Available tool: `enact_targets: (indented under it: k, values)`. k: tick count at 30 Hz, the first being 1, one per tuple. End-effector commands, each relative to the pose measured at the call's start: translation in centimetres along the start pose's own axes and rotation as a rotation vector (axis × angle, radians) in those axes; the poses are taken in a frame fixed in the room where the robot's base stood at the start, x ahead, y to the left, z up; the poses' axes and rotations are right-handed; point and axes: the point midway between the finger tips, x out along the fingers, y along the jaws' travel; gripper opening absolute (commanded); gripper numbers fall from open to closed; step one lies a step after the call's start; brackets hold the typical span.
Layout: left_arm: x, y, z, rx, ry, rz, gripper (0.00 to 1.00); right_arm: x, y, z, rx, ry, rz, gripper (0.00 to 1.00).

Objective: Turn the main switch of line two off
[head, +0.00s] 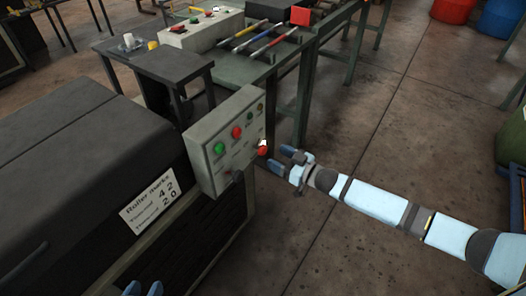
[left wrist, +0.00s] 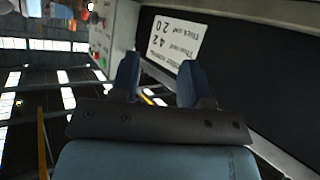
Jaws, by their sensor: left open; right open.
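A grey control box (head: 225,142) stands on the near dark machine, with green and red buttons on its sloping face. A red knob (head: 262,151) with a small pale part sits at its right edge. I cannot read which line it serves. My right gripper (head: 281,160) is open and empty, just right of the red knob, apart from it as far as I can tell. My left gripper (head: 143,289) is open and empty at the bottom edge, below the machine's label; its two blue fingers show in the left wrist view (left wrist: 158,74). The box is partly visible there (left wrist: 107,38).
The dark machine (head: 75,150) fills the left and carries a white label (head: 150,200). Behind it are a dark stand (head: 170,65) and a green table (head: 262,62) with coloured-handled tools and another button box (head: 203,30). The floor at right is clear around my arm.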

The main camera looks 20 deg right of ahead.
Motion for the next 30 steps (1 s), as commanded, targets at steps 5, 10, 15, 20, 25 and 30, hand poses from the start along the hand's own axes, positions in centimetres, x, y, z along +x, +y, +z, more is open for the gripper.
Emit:
enact_targets:
  k: [5, 10, 15, 20, 25, 30]
  values:
    - [0.2, 0.2, -0.1, -0.004, 0.020, 0.008, 0.43, 3.6, 0.0, 0.1, 0.001, 0.002, 0.000, 0.64]
    - [0.3, 0.5, -0.8, -0.008, 0.057, 0.017, 0.43, 5.6, 0.0, 0.1, 0.001, 0.001, 0.000, 0.64]
    - [0.3, 0.6, -1.3, -0.011, 0.074, 0.020, 0.43, 6.3, 0.0, 0.0, 0.000, -0.001, 0.001, 0.64]
    - [0.3, 0.7, -1.6, -0.010, 0.081, 0.023, 0.43, 6.3, 0.0, 0.0, 0.001, -0.001, 0.001, 0.64]
    - [0.3, 0.6, -1.7, -0.007, 0.083, 0.023, 0.43, 6.3, 0.0, 0.0, 0.001, -0.001, 0.000, 0.43]
    - [0.3, 0.6, -1.7, -0.004, 0.083, 0.024, 0.43, 6.3, 0.0, 0.0, 0.001, -0.001, 0.000, 0.17]
